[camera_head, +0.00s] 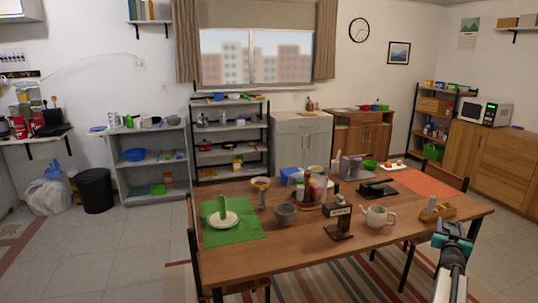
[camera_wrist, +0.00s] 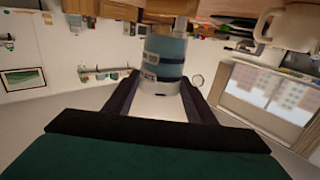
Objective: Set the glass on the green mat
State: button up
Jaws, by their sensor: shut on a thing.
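The green mat (camera_head: 255,230) lies on the left end of the wooden table. My gripper (camera_head: 452,237) is at the table's right front. In the wrist view its dark fingers (camera_wrist: 160,98) are shut on a bluish cylinder with dark bands (camera_wrist: 164,66). The wrist view is turned over. I cannot tell if this cylinder is the glass. The held thing cannot be made out in the head view.
An orange mat (camera_head: 425,183) lies at the right. Chairs flank the table.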

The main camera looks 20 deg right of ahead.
jog(key=w+a+n+t+y, duration=0.2)
jog(key=w+a, duration=0.4)
jog(key=a, duration=0.4)
jog(key=w+a+f+n+t+y, duration=0.1)
jog(key=w+a+n+y, duration=0.15)
jog(key=w+a, duration=0.55)
jog(key=w+a+n+t+y, duration=0.15)
jog(key=w+a, duration=0.35)
jog(key=a, duration=0.6)
jog(key=w+a+n+t+y, duration=0.25)
jog(key=a+y, duration=0.35)
jog(key=a, duration=0.8)
jog(key=s+a+n+g+y, duration=0.2)
jog(key=a+n+y, duration=0.45)
jog(key=a, duration=1.35)
jog(key=s+a+n+g+y, duration=0.5)
jog(key=s+a+y, duration=0.5)
jog(key=s+a, duration=0.2)
jog(key=shift+s+a+f+n+g, duration=0.15)
jog(key=shift+a+f+n+g, duration=0.4)
jog(key=shift+a, duration=0.8)
jog(key=shift+r, duration=0.15)
